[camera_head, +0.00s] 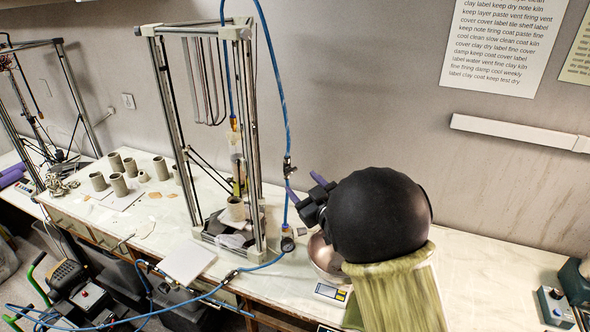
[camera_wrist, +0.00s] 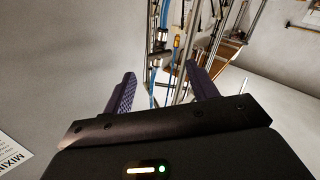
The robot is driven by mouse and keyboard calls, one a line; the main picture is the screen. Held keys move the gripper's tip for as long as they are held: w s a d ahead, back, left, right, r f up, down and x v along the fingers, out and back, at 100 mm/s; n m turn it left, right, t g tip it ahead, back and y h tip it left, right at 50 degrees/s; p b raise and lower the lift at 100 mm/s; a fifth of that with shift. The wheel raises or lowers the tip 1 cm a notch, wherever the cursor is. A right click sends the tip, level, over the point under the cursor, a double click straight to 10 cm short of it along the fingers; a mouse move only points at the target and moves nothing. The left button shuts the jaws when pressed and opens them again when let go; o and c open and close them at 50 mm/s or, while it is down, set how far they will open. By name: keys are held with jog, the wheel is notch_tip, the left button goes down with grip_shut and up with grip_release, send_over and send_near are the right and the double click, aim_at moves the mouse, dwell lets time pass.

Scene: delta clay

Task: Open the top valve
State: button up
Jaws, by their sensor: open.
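The top valve (camera_head: 287,167) is a small dark fitting on the upright blue hose, right of the metal frame. In the wrist view a dark fitting (camera_wrist: 160,55) on the blue hose shows beyond the gap between my fingers; it appears to be this valve. My gripper (camera_head: 304,185) has purple fingers and is open and empty. It is just right of the hose, slightly below the valve, apparently apart from it. Both spread fingers also show in the wrist view (camera_wrist: 161,74). The handle position is too small to tell. A round dark gauge (camera_head: 287,244) sits lower on the hose line.
Several clay cylinders (camera_head: 118,184) stand farther left. A metal bowl (camera_head: 322,258) is partly hidden behind my arm. The wall (camera_head: 350,90) is close behind.

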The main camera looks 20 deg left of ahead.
aim_at(292, 172)
jog(key=p+x, duration=0.2)
jog(key=x, duration=0.3)
jog(key=shift+w+a, duration=0.1)
jog(key=c, duration=1)
